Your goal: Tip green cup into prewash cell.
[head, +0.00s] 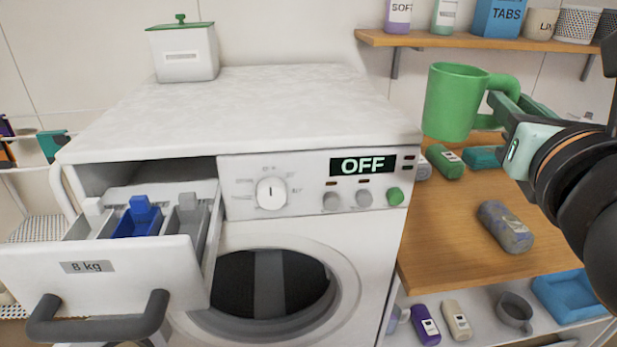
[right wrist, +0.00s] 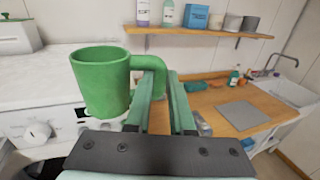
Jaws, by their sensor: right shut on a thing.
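The green cup (head: 452,103) hangs upright in the air to the right of the washing machine, above the wooden counter. My right gripper (head: 503,97) is shut on the cup's handle. The right wrist view also shows the cup (right wrist: 100,85), its handle between my fingers (right wrist: 160,88). What is inside the cup is hidden. The detergent drawer (head: 150,270) is pulled out at the machine's front left. It has a white-flapped cell (head: 92,210), a blue one (head: 140,215) and a grey one (head: 188,213). I cannot read which is prewash. My left gripper is out of view.
The washing machine (head: 250,110) has a clear white top, with a lidded white box (head: 184,55) at the back. Its display (head: 363,166) reads OFF. A wall shelf (head: 480,48) holds bottles and boxes. Several small bottles lie on the counter (head: 450,240).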

